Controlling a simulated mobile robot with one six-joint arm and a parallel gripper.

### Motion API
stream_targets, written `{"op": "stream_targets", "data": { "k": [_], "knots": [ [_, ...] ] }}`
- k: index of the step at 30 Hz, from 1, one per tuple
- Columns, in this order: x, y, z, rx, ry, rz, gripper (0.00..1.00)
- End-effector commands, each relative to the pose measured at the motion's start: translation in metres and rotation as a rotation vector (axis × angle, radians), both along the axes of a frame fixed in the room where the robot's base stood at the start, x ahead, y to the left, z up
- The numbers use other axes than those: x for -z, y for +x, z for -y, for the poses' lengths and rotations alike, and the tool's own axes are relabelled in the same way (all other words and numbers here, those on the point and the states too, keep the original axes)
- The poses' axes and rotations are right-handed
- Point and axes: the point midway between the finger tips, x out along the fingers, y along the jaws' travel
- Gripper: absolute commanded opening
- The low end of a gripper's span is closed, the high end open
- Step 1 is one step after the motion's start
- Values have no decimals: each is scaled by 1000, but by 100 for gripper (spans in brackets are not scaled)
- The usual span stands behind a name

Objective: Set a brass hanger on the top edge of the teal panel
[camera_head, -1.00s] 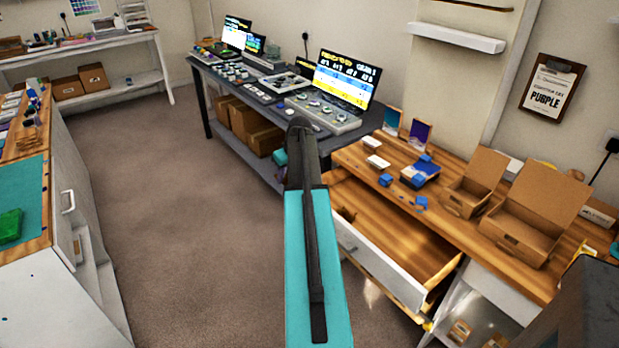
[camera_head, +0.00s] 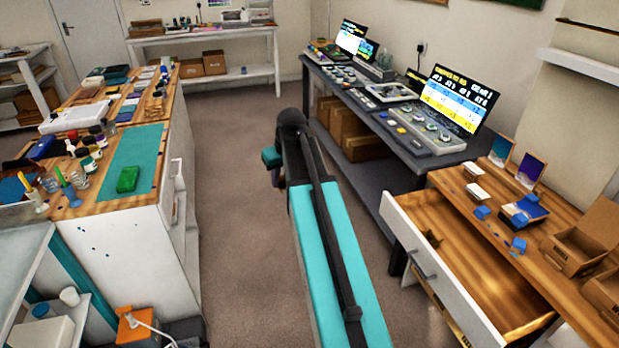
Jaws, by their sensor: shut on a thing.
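No brass hanger can be made out. Two small panels lean upright at the back of the wooden bench on the right: a blue-teal one (camera_head: 501,149) and a purple one (camera_head: 531,171). The left one looks closest to teal, but I cannot be sure it is the teal panel. My arm reaches forward over the floor between the two benches, well apart from these panels. A small part of my wrist shows left of the arm's far end. My gripper's jaws are hidden behind the arm, with whatever they hold.
An open drawer (camera_head: 450,270) juts from the right wooden bench (camera_head: 480,220), near my arm. A dark equipment table (camera_head: 400,150) stands behind it. A left counter carries a teal mat (camera_head: 148,150) with a green block (camera_head: 128,179). The carpeted floor (camera_head: 235,130) between is clear.

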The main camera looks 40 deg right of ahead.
Motion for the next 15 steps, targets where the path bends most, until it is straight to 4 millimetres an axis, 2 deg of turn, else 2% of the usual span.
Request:
{"op": "stream_targets", "data": {
  "k": [1,3,15],
  "knots": [
    [-5,0,-20,-12,-2,3,0],
    [-11,1,-42,-20,-3,3,0],
    [-42,-10,-165,-69,-2,15,0]
  ]
}}
